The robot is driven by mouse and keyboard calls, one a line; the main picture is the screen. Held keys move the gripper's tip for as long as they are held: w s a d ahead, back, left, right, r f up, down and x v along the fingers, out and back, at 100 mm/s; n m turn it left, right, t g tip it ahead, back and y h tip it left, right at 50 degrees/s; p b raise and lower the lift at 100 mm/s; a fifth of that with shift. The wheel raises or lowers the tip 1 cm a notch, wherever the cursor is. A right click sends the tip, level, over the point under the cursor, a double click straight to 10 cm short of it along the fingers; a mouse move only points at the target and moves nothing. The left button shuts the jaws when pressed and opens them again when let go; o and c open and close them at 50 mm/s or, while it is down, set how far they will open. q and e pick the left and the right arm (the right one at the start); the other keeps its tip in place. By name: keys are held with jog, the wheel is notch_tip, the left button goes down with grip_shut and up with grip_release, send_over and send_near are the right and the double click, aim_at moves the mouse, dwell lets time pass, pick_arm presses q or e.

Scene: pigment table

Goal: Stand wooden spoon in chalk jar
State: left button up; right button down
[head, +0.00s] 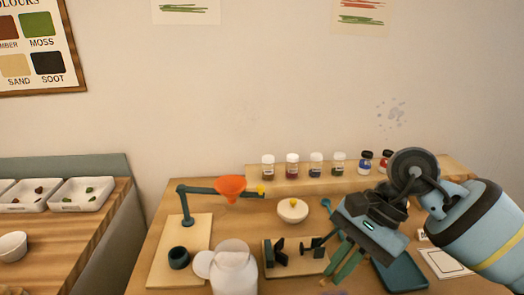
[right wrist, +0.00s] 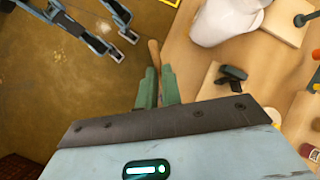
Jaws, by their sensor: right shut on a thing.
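A white jar (head: 233,270), the likely chalk jar, stands at the front of the table, with a rounded white part at its left side. It also shows at the top of the right wrist view (right wrist: 222,20). My right gripper (head: 345,268), with green fingers, is right of the jar and apart from it. In the right wrist view its fingers (right wrist: 155,88) are shut on the wooden spoon (right wrist: 154,55). A tan end of the spoon sticks out beyond the fingertips; the rest is hidden.
A dark holder on a wooden board (head: 295,270) lies between jar and gripper. A stand with an orange funnel (head: 230,186) is behind the jar. A white bowl (head: 293,211) sits mid-table. Several small bottles (head: 316,164) line the back shelf. A blue tray (head: 402,278) is at right.

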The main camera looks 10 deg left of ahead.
pick_arm(q)
jog(key=shift+s, duration=0.1)
pick_arm(e)
jog(key=w+a+r+m+t+y, duration=0.1)
jog(key=a+r+m+y, duration=0.3)
jog(key=r, duration=0.7)
jog(key=w+a+r+m+t+y, duration=0.1)
jog(key=a+r+m+y, duration=0.4)
jog(key=a+r+y, duration=0.3)
jog(key=a+r, duration=0.4)
jog(key=shift+w+a+y, duration=0.15)
jog(key=shift+a+y, duration=0.15)
jog(key=shift+a, duration=0.1)
pick_arm(q)
jog(key=shift+f, duration=0.15)
pick_arm(e)
jog(key=shift+f, duration=0.15)
